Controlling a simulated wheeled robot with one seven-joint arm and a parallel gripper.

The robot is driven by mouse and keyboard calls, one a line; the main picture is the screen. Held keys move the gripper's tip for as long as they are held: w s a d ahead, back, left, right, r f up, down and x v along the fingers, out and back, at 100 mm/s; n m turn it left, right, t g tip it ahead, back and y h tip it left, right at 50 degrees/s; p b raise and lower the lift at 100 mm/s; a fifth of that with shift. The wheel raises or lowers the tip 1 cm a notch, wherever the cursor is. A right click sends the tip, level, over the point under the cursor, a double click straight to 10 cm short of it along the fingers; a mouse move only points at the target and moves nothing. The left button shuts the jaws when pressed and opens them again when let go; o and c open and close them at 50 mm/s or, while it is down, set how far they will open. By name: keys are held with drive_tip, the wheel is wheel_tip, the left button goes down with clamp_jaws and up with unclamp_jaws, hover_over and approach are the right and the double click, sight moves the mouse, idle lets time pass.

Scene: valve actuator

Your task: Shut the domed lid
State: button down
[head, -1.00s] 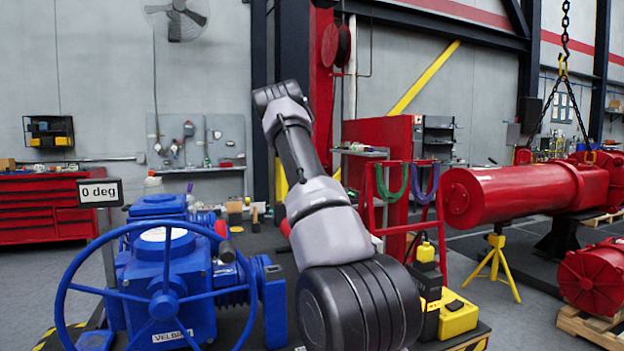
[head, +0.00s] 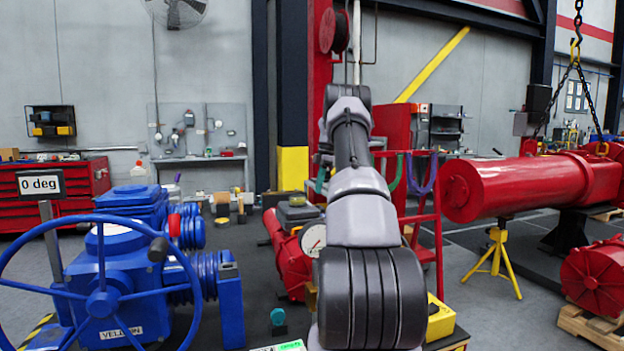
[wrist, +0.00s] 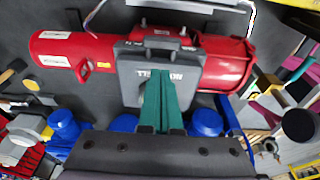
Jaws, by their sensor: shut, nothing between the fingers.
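My gripper (wrist: 161,58) shows in the wrist view as two teal fingers pressed together, empty. They overlap the face of a grey lettered case (wrist: 132,80), which lies over a red cylinder (wrist: 70,55); I cannot tell whether they touch it. In the head view my gripper is hidden by my arm. I cannot pick out the domed lid with certainty.
A red actuator (head: 285,255) with a round gauge (head: 313,239) lies partly behind my arm. A large red cylinder (head: 510,187) rests on a yellow stand (head: 495,250) at the right. A red tool cabinet (head: 85,185) stands at the back left. Grey floor shows at the lower right.

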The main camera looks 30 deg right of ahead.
wheel_tip(320, 180, down, 6)
drive_tip(key=d, duration=0.2)
drive_tip(key=shift+s+d+r+y, duration=0.2)
drive_tip(key=shift+s+d+y, duration=0.05)
drive_tip(key=shift+s+y, duration=0.1)
drive_tip(key=shift+f, duration=0.15)
